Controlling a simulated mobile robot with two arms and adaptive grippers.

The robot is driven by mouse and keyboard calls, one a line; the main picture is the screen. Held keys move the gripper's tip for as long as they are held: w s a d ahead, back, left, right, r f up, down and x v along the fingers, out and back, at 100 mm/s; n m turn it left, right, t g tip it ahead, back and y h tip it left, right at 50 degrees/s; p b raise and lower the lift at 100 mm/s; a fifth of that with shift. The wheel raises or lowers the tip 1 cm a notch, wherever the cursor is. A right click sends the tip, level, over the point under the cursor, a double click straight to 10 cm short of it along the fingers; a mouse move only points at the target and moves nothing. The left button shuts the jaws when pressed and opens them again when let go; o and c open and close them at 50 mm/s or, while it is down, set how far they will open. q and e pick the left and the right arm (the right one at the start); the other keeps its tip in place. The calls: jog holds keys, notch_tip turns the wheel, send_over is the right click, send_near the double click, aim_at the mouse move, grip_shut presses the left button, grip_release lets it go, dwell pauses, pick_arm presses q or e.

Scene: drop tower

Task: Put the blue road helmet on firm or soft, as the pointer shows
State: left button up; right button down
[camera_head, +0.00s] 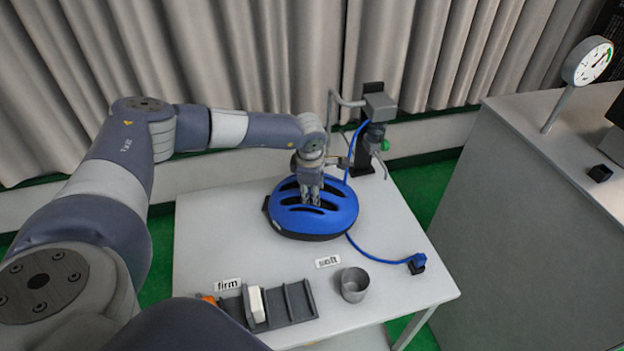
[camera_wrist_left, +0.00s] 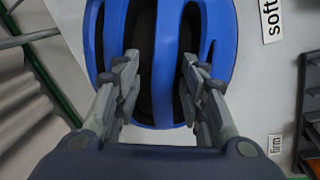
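The blue road helmet (camera_head: 335,213) lies on the white table, dark vents facing up; it fills the top of the left wrist view (camera_wrist_left: 212,30). My left gripper (camera_head: 311,196) is at the helmet's top, pointing down. In the wrist view its fingers (camera_wrist_left: 160,75) are apart, over dark vents with a blue rib between them; I cannot tell whether they touch it. The "firm" label (camera_head: 227,284) is at the table's front left, the "soft" label (camera_head: 327,262) to its right. The round pointer dial (camera_head: 588,62) stands on the grey cabinet; its needle seems to point up right, near a green band.
A dark slotted rack (camera_head: 290,303) with a white block (camera_head: 257,304) lies by "firm". A grey cup (camera_head: 354,285) stands by "soft". A blue cable runs to a plug (camera_head: 416,262). A dark stand (camera_head: 373,130) is behind the helmet. The table's left side is clear.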

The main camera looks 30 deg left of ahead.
pick_arm(q)
jog(key=b+v, duration=0.3)
jog(key=v, duration=0.8)
jog(key=shift+r, duration=0.2)
jog(key=shift+f, duration=0.1)
